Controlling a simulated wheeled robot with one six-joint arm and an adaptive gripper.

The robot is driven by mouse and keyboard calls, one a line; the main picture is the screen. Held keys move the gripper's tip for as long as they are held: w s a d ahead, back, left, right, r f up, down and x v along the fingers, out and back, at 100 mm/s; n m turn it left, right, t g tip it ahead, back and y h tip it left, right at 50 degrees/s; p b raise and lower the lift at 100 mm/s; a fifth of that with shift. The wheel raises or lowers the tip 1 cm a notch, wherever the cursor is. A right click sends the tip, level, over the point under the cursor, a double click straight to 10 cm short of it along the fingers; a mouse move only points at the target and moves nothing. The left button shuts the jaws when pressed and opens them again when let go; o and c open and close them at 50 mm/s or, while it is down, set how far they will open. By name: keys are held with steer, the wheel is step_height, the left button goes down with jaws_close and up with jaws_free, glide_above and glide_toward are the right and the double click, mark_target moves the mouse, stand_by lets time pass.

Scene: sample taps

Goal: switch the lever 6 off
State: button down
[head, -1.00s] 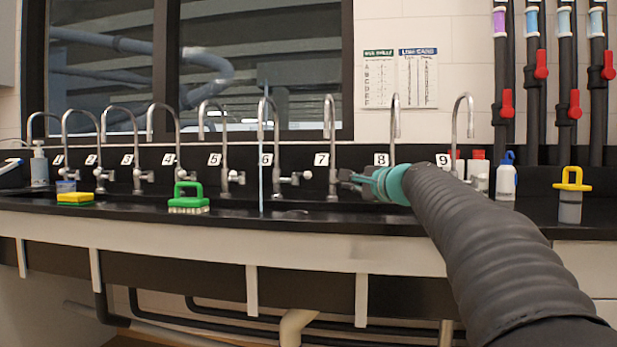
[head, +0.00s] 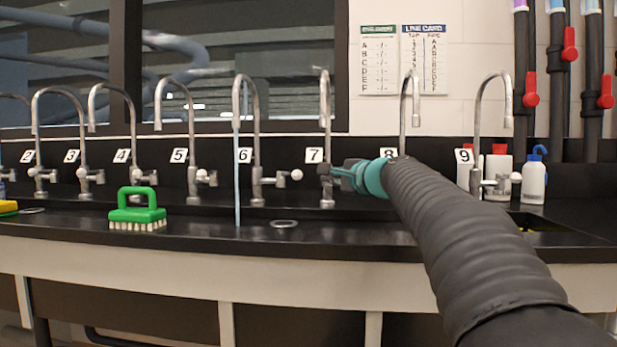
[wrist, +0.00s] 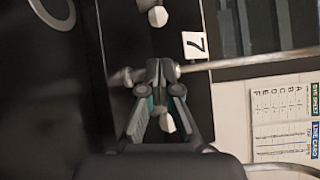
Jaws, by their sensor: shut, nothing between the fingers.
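Tap 6 (head: 256,130) stands by its number 6 label, with a pale blue stream (head: 237,180) falling from its spout. Its lever (head: 296,175) ends in a white knob and points right. My gripper (head: 324,170) is shut and empty, in front of tap 7 (head: 326,110), a little right of the lever 6 knob. In the wrist view my gripper (wrist: 162,68) shows beside the number 7 label. A white knob (wrist: 158,16), which looks like lever 6, lies beyond the fingertips. Another white knob (wrist: 167,122) shows between the finger links. Contact cannot be told.
Tap 5 (head: 190,130) and tap 8 (head: 403,110) stand on either side along the black counter. A green brush (head: 138,212) lies at the front left. White bottles (head: 498,165) stand near tap 9 (head: 479,120). A metal ring (head: 284,224) lies below tap 6.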

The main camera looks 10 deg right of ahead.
mark_target(289, 174)
steer(key=p+x, duration=0.2)
steer(key=x, duration=0.8)
steer(key=shift+s, duration=0.15)
stand_by(0.4)
